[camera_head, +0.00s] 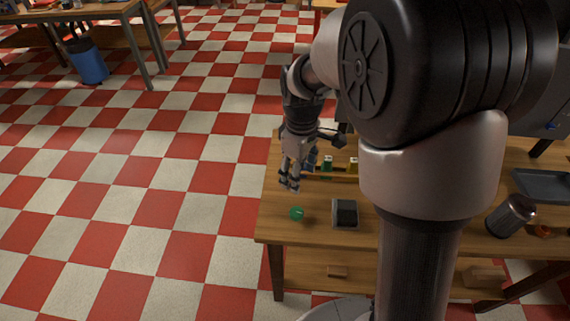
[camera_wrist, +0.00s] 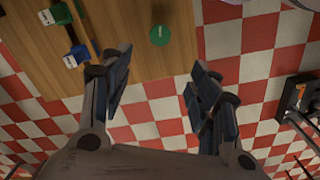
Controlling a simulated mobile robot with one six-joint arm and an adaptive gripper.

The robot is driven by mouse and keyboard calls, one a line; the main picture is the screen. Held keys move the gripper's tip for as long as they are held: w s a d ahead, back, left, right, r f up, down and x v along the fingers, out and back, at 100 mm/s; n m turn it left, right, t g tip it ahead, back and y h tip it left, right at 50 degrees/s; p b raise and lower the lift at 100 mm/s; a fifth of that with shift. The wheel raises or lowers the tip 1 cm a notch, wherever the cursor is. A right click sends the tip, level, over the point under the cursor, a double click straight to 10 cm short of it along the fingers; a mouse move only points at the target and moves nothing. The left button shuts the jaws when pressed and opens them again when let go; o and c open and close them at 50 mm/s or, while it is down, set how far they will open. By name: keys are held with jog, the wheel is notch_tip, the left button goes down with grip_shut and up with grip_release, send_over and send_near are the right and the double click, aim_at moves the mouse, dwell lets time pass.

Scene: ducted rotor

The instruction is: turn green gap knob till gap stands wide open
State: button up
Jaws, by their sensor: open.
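The green gap knob (camera_head: 297,213) sits near the left front corner of the wooden table, and it carries a small pale mark. It also shows in the wrist view (camera_wrist: 159,35) as a round green disc with a white line, on the bare tabletop. My gripper (camera_head: 290,186) is above the table's left edge, behind the knob in the head view. In the wrist view my gripper (camera_wrist: 155,82) has its fingers wide apart with nothing between them. The knob lies beyond the fingertips, apart from them. I cannot see the gap itself clearly.
A dark box (camera_head: 344,213) stands right of the knob. Small green (camera_wrist: 60,14) and blue (camera_wrist: 76,56) blocks stand beside a wooden strip. A metal cylinder (camera_head: 510,215) and a grey tray (camera_head: 543,185) are at the right. My arm hides much of the table.

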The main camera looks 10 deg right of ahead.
aim_at(296, 211)
notch_tip(296, 211, down, 18)
jog(key=b, duration=0.5)
jog(key=shift+r+b, duration=0.2)
jog(key=shift+b, duration=0.1)
jog(key=shift+c, duration=0.2)
jog(key=c, duration=1)
